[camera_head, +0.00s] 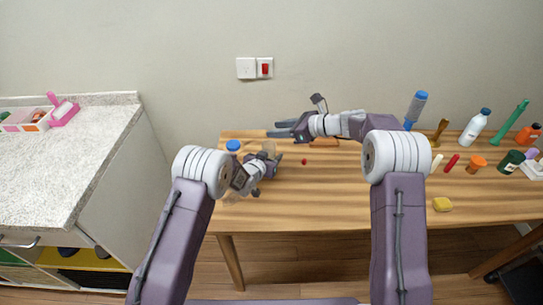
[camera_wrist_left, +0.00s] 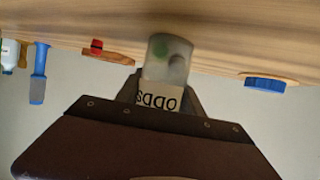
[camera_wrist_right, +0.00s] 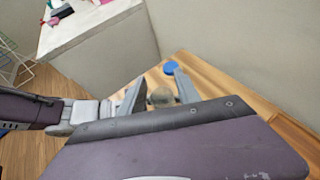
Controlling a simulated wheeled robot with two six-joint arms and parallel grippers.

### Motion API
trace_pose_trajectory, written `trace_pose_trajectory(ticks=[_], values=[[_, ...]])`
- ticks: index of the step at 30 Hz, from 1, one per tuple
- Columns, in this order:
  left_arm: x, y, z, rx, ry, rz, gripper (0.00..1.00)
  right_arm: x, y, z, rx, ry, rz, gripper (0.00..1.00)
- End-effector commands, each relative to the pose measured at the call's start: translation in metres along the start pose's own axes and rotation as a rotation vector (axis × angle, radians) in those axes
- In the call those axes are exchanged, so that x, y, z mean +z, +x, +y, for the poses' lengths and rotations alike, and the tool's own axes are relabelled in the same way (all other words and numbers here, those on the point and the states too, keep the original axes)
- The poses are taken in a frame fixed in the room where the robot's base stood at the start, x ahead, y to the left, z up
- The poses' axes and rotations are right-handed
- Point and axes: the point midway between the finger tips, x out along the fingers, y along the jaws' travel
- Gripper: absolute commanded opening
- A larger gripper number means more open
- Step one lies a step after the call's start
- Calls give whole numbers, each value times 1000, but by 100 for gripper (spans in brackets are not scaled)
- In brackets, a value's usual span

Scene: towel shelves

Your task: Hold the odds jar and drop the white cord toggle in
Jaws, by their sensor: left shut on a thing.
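The odds jar (camera_wrist_left: 172,58) is clear, with an ODDS label that appears upside down in the left wrist view. A green thing and a greyish thing show blurred through its wall. My left gripper (camera_head: 272,160) is shut on the jar above the table; the jar also shows in the right wrist view (camera_wrist_right: 160,96). My right gripper (camera_head: 276,129) is at the back of the table, beyond the jar in the head view. Its fingers (camera_wrist_right: 159,78) are apart, with nothing seen held between them. I cannot make out the white cord toggle.
A blue lid (camera_head: 233,145) lies on the wooden table (camera_head: 320,205) left of the jar. A small red thing (camera_head: 305,161) lies right of it. The front middle is clear.

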Motion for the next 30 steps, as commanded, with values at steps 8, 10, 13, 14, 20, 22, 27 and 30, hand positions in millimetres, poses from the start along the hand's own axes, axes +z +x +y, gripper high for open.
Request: trace_pose_trajectory(ticks=[8,10,13,14,20,22,27,30], values=[[0,0,0,0,0,1,4,1,-36,-1,-5,1,0,39],[0,0,0,0,0,0,4,1,-55,-2,-6,1,-1,39],[0,0,0,0,0,0,4,0,-80,-2,-5,1,-1,39],[0,0,0,0,0,0,4,0,-87,-1,-5,1,-1,39],[0,0,0,0,0,1,4,0,-116,-1,-2,0,0,39],[0,0,0,0,0,1,4,0,-119,0,0,0,0,39],[0,0,0,0,0,1,4,0,-120,0,1,0,1,39],[0,0,0,0,0,1,4,0,-120,0,1,0,0,39]])
